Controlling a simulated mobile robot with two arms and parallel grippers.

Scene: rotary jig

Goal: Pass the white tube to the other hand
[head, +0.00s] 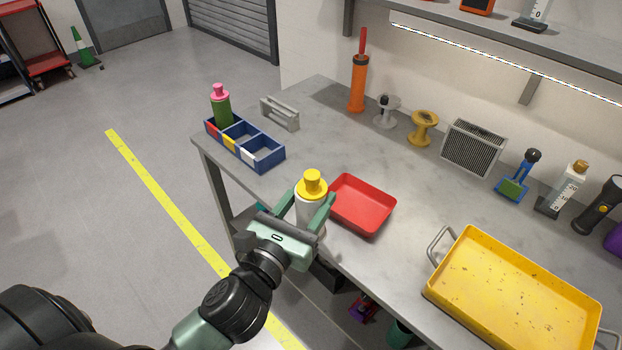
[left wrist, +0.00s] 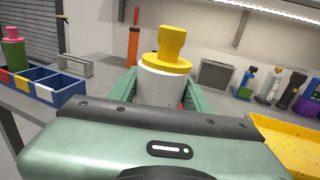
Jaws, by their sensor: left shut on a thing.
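The white tube (head: 310,211) has a yellow cap and stands roughly upright between the fingers of my left gripper (head: 312,208). The left gripper is shut on it, near the front edge of the workbench, beside the red tray. In the left wrist view the tube (left wrist: 160,86) shows between the two green fingers, its yellow cap on top and its lower part hidden by the gripper body. My right gripper is in neither view.
A red tray (head: 349,217) lies just right of the tube. A blue bin (head: 266,166) with compartments holds a green bottle with a pink cap (head: 221,106). A yellow tray (head: 500,300) is at the lower right. An orange tube (head: 358,88) and spools stand behind. The middle of the bench is clear.

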